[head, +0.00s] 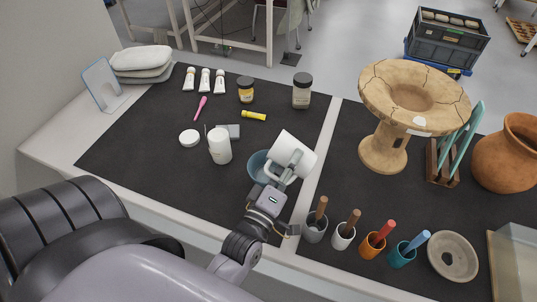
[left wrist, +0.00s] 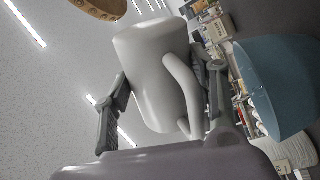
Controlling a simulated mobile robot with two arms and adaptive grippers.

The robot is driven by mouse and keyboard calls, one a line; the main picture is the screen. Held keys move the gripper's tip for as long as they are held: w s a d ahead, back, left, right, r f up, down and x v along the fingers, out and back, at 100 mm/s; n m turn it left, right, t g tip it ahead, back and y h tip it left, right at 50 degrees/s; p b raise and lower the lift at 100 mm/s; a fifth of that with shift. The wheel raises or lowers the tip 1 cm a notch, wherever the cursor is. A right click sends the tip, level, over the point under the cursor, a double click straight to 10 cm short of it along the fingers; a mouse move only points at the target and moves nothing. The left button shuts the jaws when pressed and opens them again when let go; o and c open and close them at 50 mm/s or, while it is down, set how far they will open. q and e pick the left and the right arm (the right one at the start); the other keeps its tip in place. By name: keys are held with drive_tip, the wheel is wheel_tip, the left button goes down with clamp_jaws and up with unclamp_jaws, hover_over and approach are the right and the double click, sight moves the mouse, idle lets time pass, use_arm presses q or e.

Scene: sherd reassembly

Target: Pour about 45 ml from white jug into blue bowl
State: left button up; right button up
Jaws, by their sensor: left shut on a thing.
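The white jug (head: 297,149) is held in the air, tilted, above and to the right of the blue bowl (head: 256,163). My left gripper (head: 276,180) is shut on the white jug on its handle side. In the left wrist view the jug (left wrist: 150,70) and its curved handle show between my gripper's two fingers (left wrist: 160,108). The blue bowl (left wrist: 275,85) shows at the right there, apart from the jug. The bowl is partly hidden by the jug and gripper in the head view. No liquid stream is visible, and the bowl's contents cannot be made out. My right gripper is out of view.
A white bottle (head: 220,150) stands left of the bowl, near a round white lid (head: 189,138) and a grey block (head: 229,131). Several tool cups, including a grey one (head: 314,231), stand right of my wrist. A cracked clay stand (head: 384,150) is at right.

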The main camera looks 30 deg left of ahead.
use_arm(q)
drive_tip(key=shift+w+d+r+n, duration=0.2)
drive_tip(key=shift+w+d+n, duration=0.05)
drive_tip(key=shift+d+n, duration=0.25)
idle(0.5)
drive_tip(key=shift+m, duration=0.5)
drive_tip(key=m+p, duration=0.2)
drive_tip(key=shift+d+r+p, duration=0.15)
drive_tip(key=shift+p, duration=0.15)
drive_tip(key=shift+m+p, duration=0.3)
drive_tip(key=shift+m, duration=0.3)
drive_tip(key=shift+f+h, duration=0.3)
drive_tip(key=shift+f, duration=0.1)
drive_tip(key=shift+s+a+f+m, duration=0.15)
drive_tip(key=shift+f+m, duration=0.1)
drive_tip(key=shift+m, duration=0.35)
drive_tip(key=shift+w+a+f+m, duration=0.15)
drive_tip(key=shift+f+m, duration=0.1)
drive_tip(key=shift+m, duration=0.35)
drive_tip(key=shift+s+r+p, duration=0.1)
drive_tip(key=shift+r+p, duration=0.1)
drive_tip(key=shift+p, duration=0.35)
drive_tip(key=shift+f+m, duration=0.1)
drive_tip(key=shift+m, duration=0.3)
